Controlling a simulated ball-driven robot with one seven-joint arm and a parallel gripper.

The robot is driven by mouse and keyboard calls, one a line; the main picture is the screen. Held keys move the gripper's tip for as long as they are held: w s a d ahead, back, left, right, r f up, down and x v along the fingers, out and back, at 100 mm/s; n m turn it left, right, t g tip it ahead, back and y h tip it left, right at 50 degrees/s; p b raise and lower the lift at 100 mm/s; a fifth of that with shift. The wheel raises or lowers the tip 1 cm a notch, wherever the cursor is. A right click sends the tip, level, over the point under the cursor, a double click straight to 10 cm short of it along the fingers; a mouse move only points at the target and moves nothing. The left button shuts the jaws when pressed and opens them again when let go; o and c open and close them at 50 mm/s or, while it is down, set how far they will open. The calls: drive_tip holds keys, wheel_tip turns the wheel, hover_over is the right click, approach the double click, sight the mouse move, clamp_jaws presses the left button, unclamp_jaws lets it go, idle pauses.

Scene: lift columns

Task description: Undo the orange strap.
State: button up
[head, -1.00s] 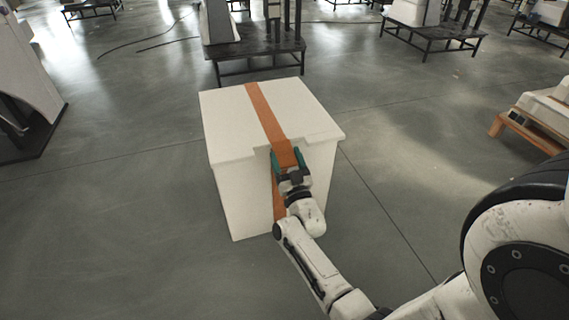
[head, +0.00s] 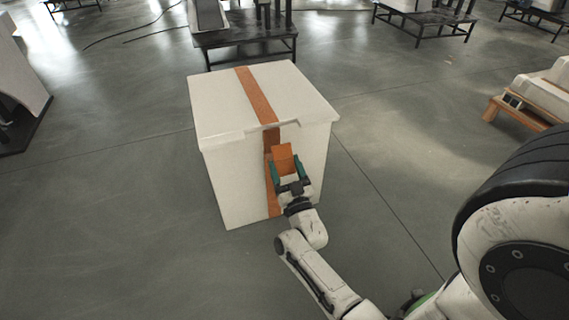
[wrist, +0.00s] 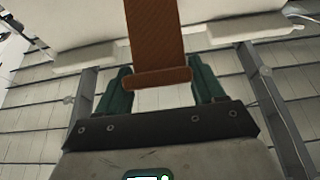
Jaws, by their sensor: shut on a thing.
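A white lidded box (head: 222,178) stands on the floor. The orange strap (head: 256,95) crosses its lid and runs down the front face. My gripper (head: 287,172) is at the front of the box, its teal fingers shut on a loose orange flap (head: 283,157) of the strap. The flap stands out from the front face, tilted. In the wrist view the strap (wrist: 155,35) comes down from the top and ends in a thicker edge between the fingers of my gripper (wrist: 160,82). My gripper hides part of the strap on the front.
A dark metal stand (head: 245,42) is behind the box. A wooden pallet with pale parts (head: 520,105) is at the right, and a white object on a dark base (head: 22,75) at the left. The grey floor around the box is clear.

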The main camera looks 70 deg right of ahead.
drive_tip(key=shift+s+a+f, duration=0.2)
drive_tip(key=shift+s+f, duration=0.05)
drive_tip(key=shift+f, duration=0.1)
drive_tip(key=o, duration=1.4)
drive_tip(key=shift+w+r, duration=0.1)
drive_tip(key=p+v, duration=0.2)
drive_tip(key=v, duration=0.9)
drive_tip(key=shift+r, duration=0.1)
